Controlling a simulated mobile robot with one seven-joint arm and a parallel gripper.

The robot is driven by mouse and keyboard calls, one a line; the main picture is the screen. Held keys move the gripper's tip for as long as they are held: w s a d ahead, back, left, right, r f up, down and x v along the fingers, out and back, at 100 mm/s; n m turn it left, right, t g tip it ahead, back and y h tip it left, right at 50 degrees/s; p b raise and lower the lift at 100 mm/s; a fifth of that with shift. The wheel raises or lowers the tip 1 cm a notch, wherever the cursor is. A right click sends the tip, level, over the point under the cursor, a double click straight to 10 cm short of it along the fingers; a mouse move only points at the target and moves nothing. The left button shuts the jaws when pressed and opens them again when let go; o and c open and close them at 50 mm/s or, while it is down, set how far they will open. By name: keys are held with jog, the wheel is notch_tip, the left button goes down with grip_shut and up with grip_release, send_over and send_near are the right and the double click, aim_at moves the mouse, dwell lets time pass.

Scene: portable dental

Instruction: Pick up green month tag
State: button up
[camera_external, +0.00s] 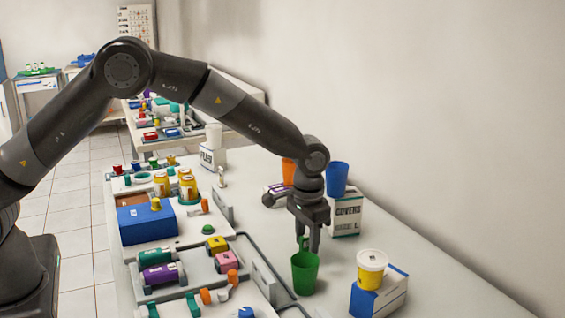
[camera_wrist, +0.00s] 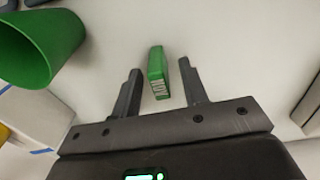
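The green month tag (camera_wrist: 156,65) is a small upright-looking green block with a pale printed side. In the wrist view it lies between the two fingers of my gripper (camera_wrist: 160,68), with a gap on each side. My gripper is open and seems to hold nothing. In the external view my gripper (camera_external: 307,240) points down just behind the green cup (camera_external: 305,273). A bit of green (camera_external: 301,241) shows between the fingers there, most likely the tag, with the rest hidden. The green cup is also at the upper left of the wrist view (camera_wrist: 38,45).

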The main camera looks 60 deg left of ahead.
jog(key=shift+f, duration=0.75)
grip_shut()
